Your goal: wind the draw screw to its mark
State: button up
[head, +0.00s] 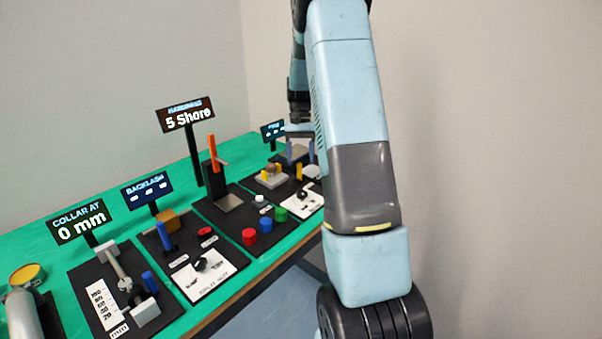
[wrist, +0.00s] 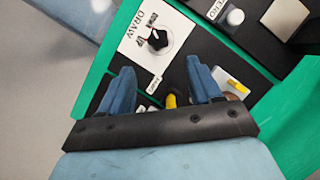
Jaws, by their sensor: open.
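A white card marked DRAW (wrist: 140,45) carries a black knob (wrist: 158,40) in the wrist view. In the head view a black knob on a white card (head: 302,195) sits at the front of the far panel. My gripper (wrist: 160,66) is open, its blue fingers spread and empty. A yellow piece (wrist: 171,100) shows between the fingers, partly hidden by the gripper; I cannot tell whether it belongs to the draw screw. In the head view my gripper (head: 301,155) is above the far panel.
A white button (wrist: 235,17) sits beside the card. A collar display reads 0 mm (head: 80,222) further left. The green bench (head: 45,245) has upright posts; the floor beside it is clear.

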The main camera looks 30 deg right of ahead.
jog(key=shift+v, duration=1.95)
jog(key=shift+a, duration=0.1)
jog(key=s+a+r+n+t+h, duration=0.2)
jog(key=s+a+r+n+t, duration=0.15)
jog(key=s+a+r, duration=0.9)
jog(key=s+a+r+n+t, duration=0.1)
jog(key=s+a+r+t, duration=0.1)
jog(key=s, duration=0.7)
jog(key=s+a+r+n+t, duration=0.1)
jog(key=s+a+r+t, duration=0.1)
jog(key=s, duration=0.8)
jog(key=shift+s+a+t, duration=0.3)
jog(key=shift+a+t, duration=0.6)
jog(key=shift+t, duration=0.15)
